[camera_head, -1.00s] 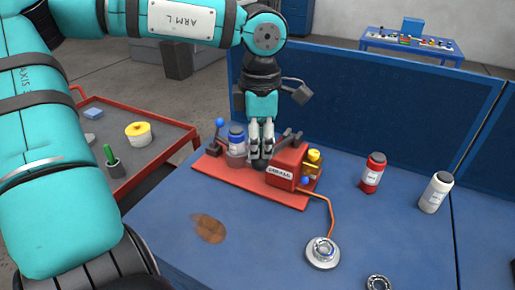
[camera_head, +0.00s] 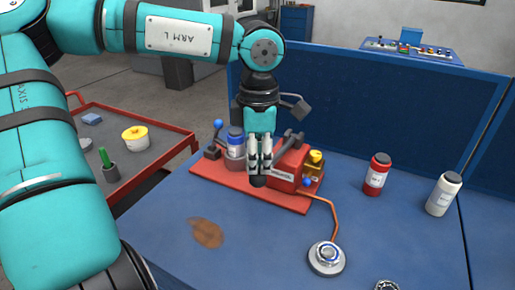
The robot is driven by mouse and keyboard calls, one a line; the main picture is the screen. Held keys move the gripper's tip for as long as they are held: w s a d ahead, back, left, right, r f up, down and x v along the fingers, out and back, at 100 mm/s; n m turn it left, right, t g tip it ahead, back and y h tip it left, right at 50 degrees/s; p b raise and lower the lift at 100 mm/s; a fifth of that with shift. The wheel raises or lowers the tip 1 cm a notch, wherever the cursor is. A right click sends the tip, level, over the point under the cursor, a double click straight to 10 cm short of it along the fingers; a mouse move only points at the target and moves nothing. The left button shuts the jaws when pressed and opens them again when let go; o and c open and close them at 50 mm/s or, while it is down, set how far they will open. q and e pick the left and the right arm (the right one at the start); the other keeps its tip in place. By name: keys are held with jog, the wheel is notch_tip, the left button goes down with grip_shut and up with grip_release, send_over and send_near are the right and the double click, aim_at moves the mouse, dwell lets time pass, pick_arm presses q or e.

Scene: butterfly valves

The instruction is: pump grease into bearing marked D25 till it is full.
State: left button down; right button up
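The red grease pump (camera_head: 287,176) stands on a red base plate (camera_head: 225,180) on the blue bench, with a dark handle (camera_head: 291,140) on top. An orange hose (camera_head: 335,218) runs from it to a silver bearing (camera_head: 326,258) on a round grey holder. I cannot read any D25 mark. My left gripper (camera_head: 259,168) points down just in front of the pump's left end. Its fingers are close together, with a dark rounded lump at their tips. I cannot tell whether that lump is the fingertips or a gripped knob. My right gripper is out of view.
A blue-lidded jar (camera_head: 235,147) and a blue-knobbed lever (camera_head: 217,138) stand left of the gripper. A red bottle (camera_head: 377,174) and a white bottle (camera_head: 443,194) stand right. A brown stain (camera_head: 207,233) marks the bench. Another bearing (camera_head: 387,286) is cut off below.

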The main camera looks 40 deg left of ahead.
pick_arm(q)
jog(key=r+p, duration=0.2)
jog(key=r, duration=0.1)
jog(key=w+r+p, duration=0.1)
jog(key=r+p, duration=0.1)
jog(key=r, duration=0.1)
jog(key=shift+w+a, duration=0.15)
jog(key=shift+a, duration=0.05)
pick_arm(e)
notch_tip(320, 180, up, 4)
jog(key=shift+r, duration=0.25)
pick_arm(q)
jog(key=shift+f, duration=0.1)
